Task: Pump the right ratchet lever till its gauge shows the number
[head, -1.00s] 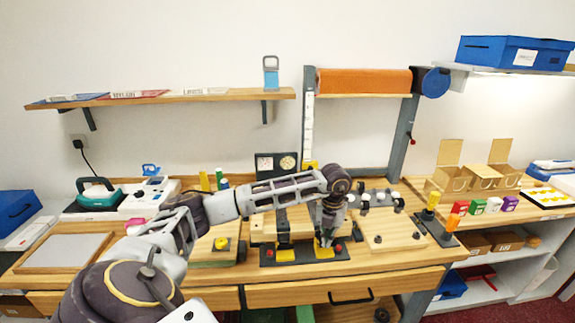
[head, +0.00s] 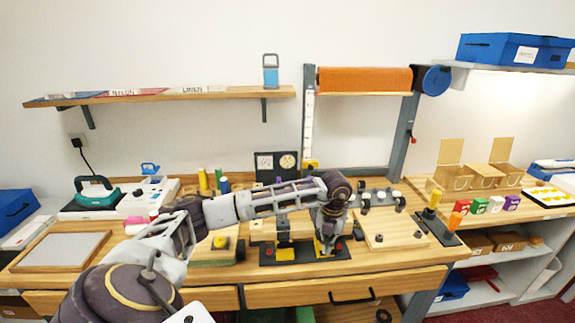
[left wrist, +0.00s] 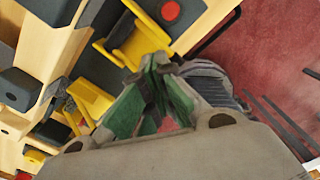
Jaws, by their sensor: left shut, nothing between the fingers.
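A dark base (head: 268,256) on the bench carries two ratchet levers with yellow parts, left (head: 285,253) and right (head: 322,249), and red buttons. A dark panel with two round dials (head: 277,164) stands behind; its readings are too small to make out. My left gripper (head: 326,246) is down at the right lever, partly covering it. In the left wrist view its green-padded fingers (left wrist: 156,72) are shut and empty, with their tips close to a yellow lever part (left wrist: 137,42). Contact is unclear. A red button (left wrist: 171,10) lies beyond. My right gripper is not in view.
A wooden board with knobs (head: 395,235) lies right of the base. A post-framed rack with an orange roll (head: 363,80) rises behind. The bench's front edge and a drawer (head: 345,288) are close below.

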